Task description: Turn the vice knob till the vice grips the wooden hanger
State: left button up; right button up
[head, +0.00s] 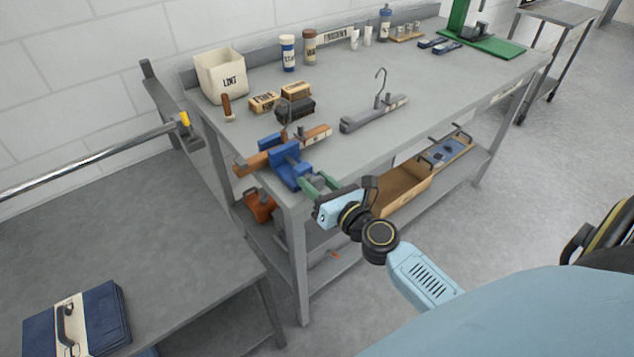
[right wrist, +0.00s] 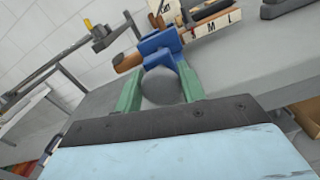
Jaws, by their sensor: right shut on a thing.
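The blue vice (head: 287,165) is at the near left corner of the grey workbench. The wooden hanger (head: 252,161) lies across at the vice, brown wood showing to its left; this end also shows in the right wrist view (right wrist: 128,62). Whether the jaws touch the hanger I cannot tell. The round grey vice knob (right wrist: 160,87) is on the near side of the vice. My right gripper (head: 316,185) is shut on the knob, one green finger on each side in the right wrist view (right wrist: 160,76). The knob is mostly hidden in the head view. My left gripper is out of view.
A grey hanger (head: 373,114) lies on the workbench (head: 345,80). A white LINT bin (head: 221,76), brushes (head: 297,90) and bottles (head: 287,53) stand behind. A metal rail (head: 90,160) and a lower table (head: 170,235) are at left. The bench's right middle is clear.

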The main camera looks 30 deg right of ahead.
dwell(0.3)
jog(key=o, duration=0.9)
jog(key=shift+c, duration=0.2)
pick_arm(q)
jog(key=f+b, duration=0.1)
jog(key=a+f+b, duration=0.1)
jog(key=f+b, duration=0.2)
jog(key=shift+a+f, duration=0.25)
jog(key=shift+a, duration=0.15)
pick_arm(e)
jog(key=s+d, duration=0.1)
jog(key=s, duration=1.2)
jog(key=shift+s, duration=0.2)
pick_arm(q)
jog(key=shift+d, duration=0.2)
